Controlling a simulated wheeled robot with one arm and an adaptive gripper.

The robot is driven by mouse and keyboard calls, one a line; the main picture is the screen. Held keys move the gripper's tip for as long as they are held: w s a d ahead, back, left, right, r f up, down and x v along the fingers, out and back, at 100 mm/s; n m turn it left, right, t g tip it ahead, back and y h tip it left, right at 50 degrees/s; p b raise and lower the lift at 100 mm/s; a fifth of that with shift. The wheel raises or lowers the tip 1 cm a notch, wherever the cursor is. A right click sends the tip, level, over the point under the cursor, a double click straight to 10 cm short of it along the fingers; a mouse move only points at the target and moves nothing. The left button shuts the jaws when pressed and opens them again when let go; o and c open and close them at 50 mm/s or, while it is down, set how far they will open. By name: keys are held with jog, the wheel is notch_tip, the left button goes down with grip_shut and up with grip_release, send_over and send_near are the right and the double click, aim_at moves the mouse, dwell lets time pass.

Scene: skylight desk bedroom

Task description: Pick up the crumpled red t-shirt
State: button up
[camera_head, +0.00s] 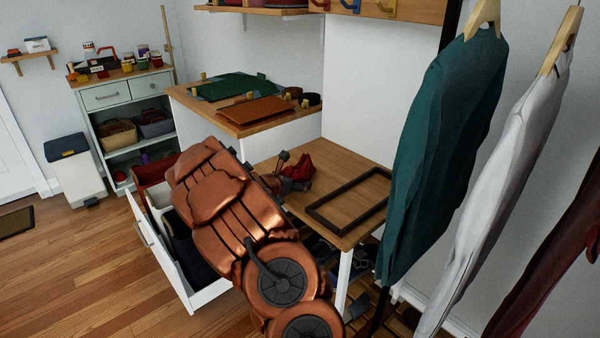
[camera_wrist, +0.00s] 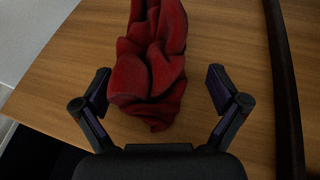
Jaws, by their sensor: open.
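The crumpled red t-shirt (camera_head: 298,168) lies on the wooden bench top (camera_head: 345,170), close to its back left part. In the wrist view the red t-shirt (camera_wrist: 150,65) is a folded heap running up from the centre. My gripper (camera_wrist: 160,88) is open, with one finger on each side of the near end of the shirt. I cannot tell whether the fingers touch the cloth; gaps show on both sides. In the head view my gripper (camera_head: 284,165) is at the shirt's left side, and my arm hides part of the bench.
A dark rectangular frame (camera_head: 350,205) lies on the bench right of the shirt; its bar (camera_wrist: 284,90) shows at the wrist view's right. A teal garment (camera_head: 445,150) hangs close to the bench's right side. An open drawer (camera_head: 170,260) is left of my arm.

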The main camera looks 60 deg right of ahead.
jog(key=shift+d, duration=0.1)
jog(key=c, duration=1.3)
